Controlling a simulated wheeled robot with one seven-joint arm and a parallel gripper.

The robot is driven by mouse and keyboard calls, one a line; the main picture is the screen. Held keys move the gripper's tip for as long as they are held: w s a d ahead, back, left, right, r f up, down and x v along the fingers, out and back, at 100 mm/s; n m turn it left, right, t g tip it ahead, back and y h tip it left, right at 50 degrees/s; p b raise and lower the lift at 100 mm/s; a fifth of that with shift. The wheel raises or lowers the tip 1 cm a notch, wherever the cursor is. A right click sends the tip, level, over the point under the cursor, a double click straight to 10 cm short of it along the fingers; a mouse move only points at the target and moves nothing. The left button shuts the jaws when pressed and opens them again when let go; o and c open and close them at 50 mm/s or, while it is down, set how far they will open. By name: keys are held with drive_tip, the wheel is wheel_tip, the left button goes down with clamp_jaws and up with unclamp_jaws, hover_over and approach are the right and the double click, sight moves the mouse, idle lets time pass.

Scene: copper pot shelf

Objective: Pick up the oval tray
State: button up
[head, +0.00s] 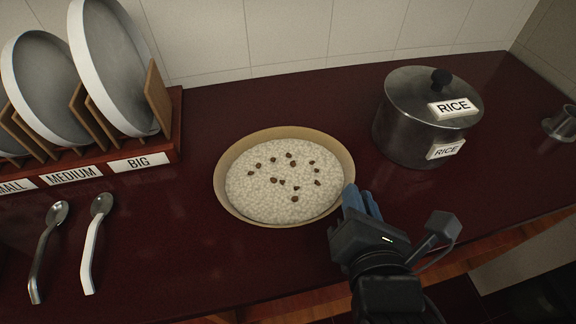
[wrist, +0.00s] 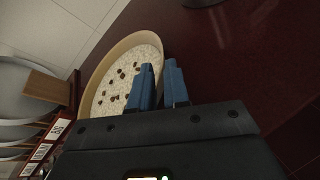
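A tan, oval, shallow tray (head: 222,195) lies on the dark red counter in the middle of the head view. It is filled with white rice and dotted with several brown bits. My gripper (head: 360,192) is at its right front edge, with blue fingers pointing towards the rim. In the wrist view the tray (wrist: 95,75) is ahead and left, and my gripper (wrist: 159,66) shows a narrow gap between its fingers. The left finger overlaps the rice side and the right one the outside of the rim. Whether they touch the rim is unclear.
A metal pot (head: 405,125) labelled RICE stands at the right. A wooden rack (head: 178,125) of plates is at the left, with two spoons, one metal (head: 43,250) and one white-handled (head: 91,245), in front. A metal cup (head: 562,124) is at far right. The counter's front edge is near my gripper.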

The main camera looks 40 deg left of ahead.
drive_tip(key=x, duration=0.6)
drive_tip(key=shift+w+a, duration=0.15)
drive_tip(key=shift+c, duration=0.3)
clamp_jaws()
